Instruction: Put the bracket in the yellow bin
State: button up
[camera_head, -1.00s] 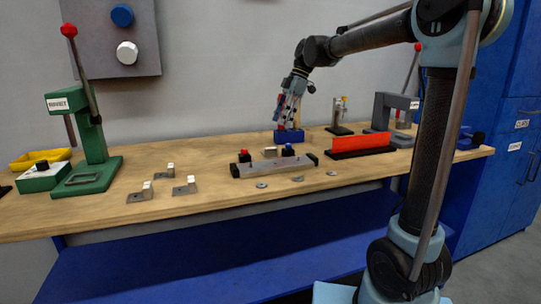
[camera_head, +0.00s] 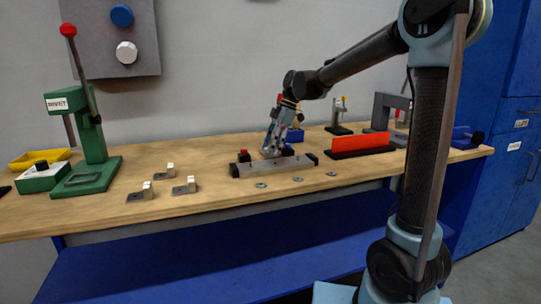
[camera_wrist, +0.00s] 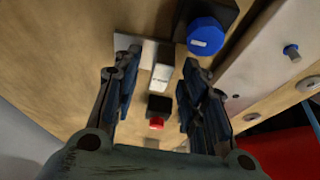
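A bracket (camera_wrist: 162,74), a grey plate with a pale upright block, lies between the two fingers in the wrist view. It sits between a red knob (camera_wrist: 157,123) and a blue knob (camera_wrist: 206,36) of the long fixture (camera_head: 275,168). My gripper (camera_head: 271,152) is open and low over this fixture in the head view, hiding the bracket there. In the wrist view my gripper (camera_wrist: 158,72) has one finger on each side of the block. I cannot tell whether they touch it. The yellow bin (camera_head: 38,160) is at the far left of the bench.
A green press (camera_head: 88,170) and a green box (camera_head: 43,180) stand near the yellow bin. A red panel (camera_head: 360,143) stands right of the fixture. Small washers (camera_head: 261,185) lie in front.

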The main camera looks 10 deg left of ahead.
jog(key=shift+f, duration=0.1)
jog(key=shift+c, duration=0.3)
grip_shut()
notch_tip(320, 180, up, 10)
dwell(0.5)
